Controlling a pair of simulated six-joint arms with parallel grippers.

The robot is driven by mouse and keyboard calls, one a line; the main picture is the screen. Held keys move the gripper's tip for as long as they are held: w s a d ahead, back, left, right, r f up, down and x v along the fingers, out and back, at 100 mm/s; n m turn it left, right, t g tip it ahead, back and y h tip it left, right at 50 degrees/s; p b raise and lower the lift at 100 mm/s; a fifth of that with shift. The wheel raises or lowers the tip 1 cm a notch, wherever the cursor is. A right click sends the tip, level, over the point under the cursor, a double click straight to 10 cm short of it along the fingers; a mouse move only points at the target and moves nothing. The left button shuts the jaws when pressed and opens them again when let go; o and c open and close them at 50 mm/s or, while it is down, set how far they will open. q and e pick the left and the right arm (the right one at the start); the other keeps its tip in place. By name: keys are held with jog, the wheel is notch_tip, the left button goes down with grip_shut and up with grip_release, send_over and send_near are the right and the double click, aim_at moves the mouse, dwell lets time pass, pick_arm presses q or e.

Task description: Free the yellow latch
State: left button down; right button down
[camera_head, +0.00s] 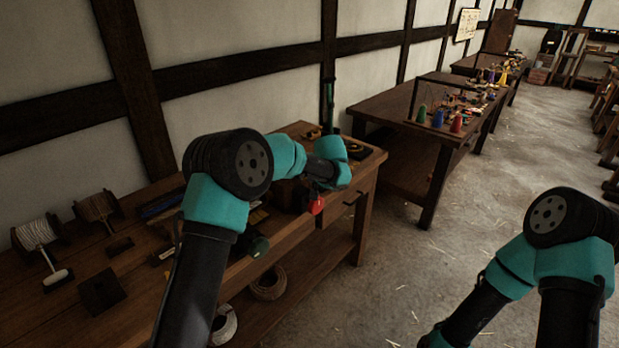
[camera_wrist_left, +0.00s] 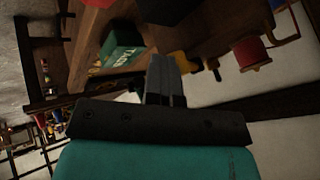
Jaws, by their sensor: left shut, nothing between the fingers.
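My left gripper (camera_wrist_left: 163,64) is in the left wrist view, its two dark fingers together and empty. A small yellow piece (camera_wrist_left: 183,63) shows just beyond the fingertips, to their right, partly hidden; I cannot tell for sure that it is the latch or whether the fingers touch it. In the head view my left arm reaches over the right end of the wooden workbench (camera_head: 290,238), and its fingers cannot be made out. My right arm hangs over the floor at the right, its gripper out of the picture.
A green box (camera_wrist_left: 122,45) and a red spool (camera_wrist_left: 250,53) lie near the left gripper in the wrist view. A red piece (camera_head: 317,205) hangs by the bench's front edge. Pale rope spools (camera_head: 38,233) stand at the bench's left. The floor (camera_head: 400,280) right of it is clear.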

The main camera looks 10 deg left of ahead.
pick_arm(q)
jog(key=shift+w+a+r, duration=0.1)
jog(key=shift+w+a, duration=0.2)
jog(key=shift+w, duration=0.2)
jog(key=shift+r, duration=0.1)
jog(key=s+d+r, duration=0.3)
jog(key=d+r, duration=0.4)
jog(key=d, duration=0.3)
jog(key=shift+r, duration=0.4)
jog(key=shift+s, duration=0.1)
